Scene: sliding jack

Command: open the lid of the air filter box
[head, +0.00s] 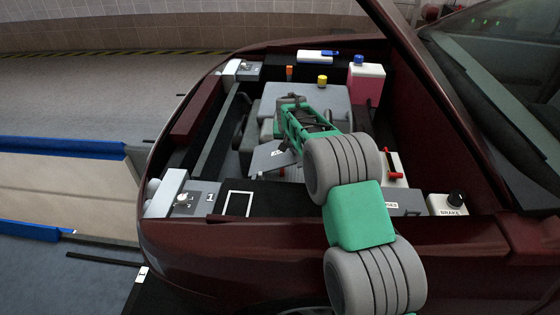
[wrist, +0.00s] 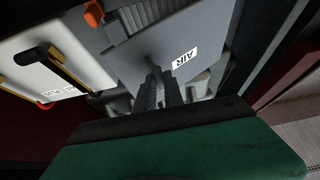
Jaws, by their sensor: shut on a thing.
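The air filter box lid (head: 266,160) is a grey panel in the engine bay, and it looks tilted up. In the wrist view the lid (wrist: 205,35) carries a white label reading AIR. My gripper (head: 291,148) reaches down to the lid's right side in the head view. In the wrist view my gripper's dark fingers (wrist: 160,88) are shut on the lid at a small grey grip below the label. The fingers hide part of this grip. Lighter parts of the box show beneath the lid, but its inside is mostly hidden.
A battery with red parts (head: 394,168) sits to the right of my arm. A yellow cap (head: 322,81), a pink tank with a blue cap (head: 366,82) and a brake reservoir (head: 449,204) stand around. The raised hood's edge (head: 400,45) is at the upper right.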

